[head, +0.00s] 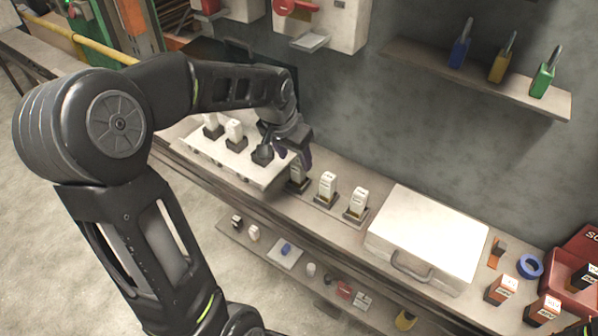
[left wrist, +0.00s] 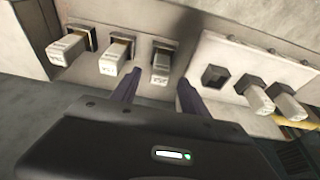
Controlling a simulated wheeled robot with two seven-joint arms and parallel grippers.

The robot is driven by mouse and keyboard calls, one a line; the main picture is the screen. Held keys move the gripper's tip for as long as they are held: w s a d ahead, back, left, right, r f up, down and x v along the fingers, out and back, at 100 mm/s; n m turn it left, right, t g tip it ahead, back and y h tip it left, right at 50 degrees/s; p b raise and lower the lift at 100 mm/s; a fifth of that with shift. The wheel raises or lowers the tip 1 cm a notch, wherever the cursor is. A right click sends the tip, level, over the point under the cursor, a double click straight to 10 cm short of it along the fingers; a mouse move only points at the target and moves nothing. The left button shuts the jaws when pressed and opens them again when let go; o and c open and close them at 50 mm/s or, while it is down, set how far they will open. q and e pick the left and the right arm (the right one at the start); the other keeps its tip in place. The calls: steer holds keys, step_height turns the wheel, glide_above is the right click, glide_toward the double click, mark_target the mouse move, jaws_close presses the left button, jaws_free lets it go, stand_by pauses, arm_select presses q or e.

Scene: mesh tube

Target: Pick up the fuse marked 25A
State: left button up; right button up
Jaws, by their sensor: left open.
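Three pale fuses stand upright in dark sockets on the bench: one nearest the white block (head: 298,174), a middle one (head: 328,185) and a right one (head: 358,201). In the left wrist view they are the fuse at right (left wrist: 160,68), the middle fuse (left wrist: 116,56) and the left fuse (left wrist: 68,49). They carry small dark markings, too small to read, so I cannot tell which is 25A. My left gripper (head: 293,156) is open, pointing down at the fuse nearest the block. Its fingers (left wrist: 158,92) show on either side of that fuse, apart from it. My right gripper is not in view.
A white case (head: 430,235) lies right of the fuses. Boxes and blue tape (head: 530,266) stand further right. A shelf with padlocks (head: 480,75) is above.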

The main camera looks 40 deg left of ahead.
mark_target(296, 164)
arm_select(q)
steer(key=shift+f, duration=0.3)
steer(key=shift+p+x, duration=0.45)
steer(key=shift+x, duration=2.2)
jaws_close()
